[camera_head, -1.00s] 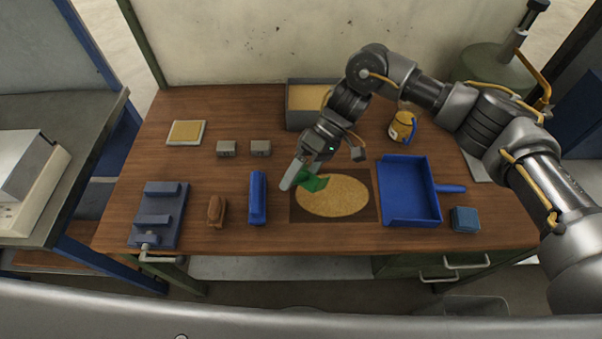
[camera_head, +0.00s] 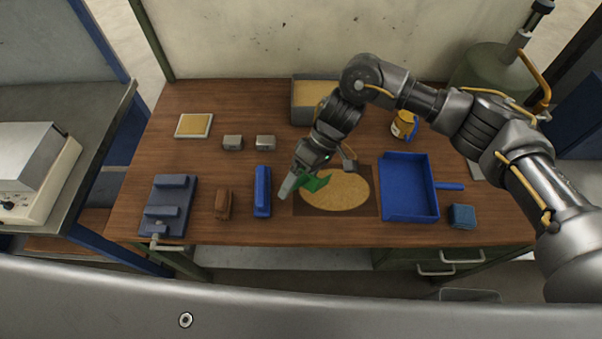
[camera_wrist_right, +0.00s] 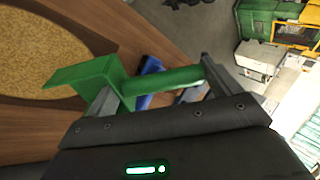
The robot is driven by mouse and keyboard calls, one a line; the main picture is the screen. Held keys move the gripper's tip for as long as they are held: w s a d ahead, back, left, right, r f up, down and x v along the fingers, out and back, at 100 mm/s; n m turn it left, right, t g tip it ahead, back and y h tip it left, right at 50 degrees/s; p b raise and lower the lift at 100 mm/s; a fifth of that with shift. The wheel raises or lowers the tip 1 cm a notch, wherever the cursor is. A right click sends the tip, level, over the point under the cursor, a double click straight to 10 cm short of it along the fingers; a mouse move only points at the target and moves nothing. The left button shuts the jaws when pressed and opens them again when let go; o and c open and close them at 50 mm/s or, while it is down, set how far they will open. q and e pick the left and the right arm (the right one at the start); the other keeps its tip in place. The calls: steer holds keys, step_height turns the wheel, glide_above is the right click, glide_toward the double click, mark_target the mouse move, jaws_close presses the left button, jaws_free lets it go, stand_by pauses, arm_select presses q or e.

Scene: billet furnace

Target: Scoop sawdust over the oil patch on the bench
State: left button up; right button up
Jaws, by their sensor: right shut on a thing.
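The sawdust (camera_head: 335,191) lies as a tan oval over a dark square patch (camera_head: 366,212) on the bench; it also shows in the right wrist view (camera_wrist_right: 40,50). My right gripper (camera_head: 290,188) is shut on the handle of a green scoop (camera_head: 316,183), at the patch's left edge. The scoop also shows in the right wrist view (camera_wrist_right: 95,78), with its handle between the fingers. I cannot tell whether the scoop touches the bench. A grey bin (camera_head: 302,113) of sawdust stands at the back. My left gripper is not in view.
A blue dustpan (camera_head: 409,213) lies right of the patch, with a blue block (camera_head: 462,216) beyond it. A blue brush-like bar (camera_head: 262,191) and a brown brush (camera_head: 223,204) lie left. A vise (camera_head: 168,206) is at far left. A yellow mug (camera_head: 402,125) stands behind the dustpan.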

stand_by(0.3)
steer(key=shift+s+a+f+t+h+p, duration=0.1)
steer(key=shift+s+a+t+h+p, duration=0.3)
steer(key=shift+p, duration=0.6)
steer(key=shift+s+f+t+p, duration=0.25)
steer(key=shift+s+t+p, duration=0.1)
steer(key=shift+t, duration=0.15)
steer(key=shift+a, duration=0.1)
steer(key=shift+s+f+h, duration=0.1)
steer(key=shift+f+h, duration=0.05)
steer(key=shift+h, duration=0.15)
steer(key=shift+s+a+f+t+h, duration=0.4)
steer(key=shift+s+f+t+h, duration=0.1)
steer(key=shift+t, duration=0.4)
steer(key=shift+s+a+f+t+h, duration=0.3)
steer(key=shift+s+f+t+h, duration=0.15)
steer(key=shift+t, duration=0.45)
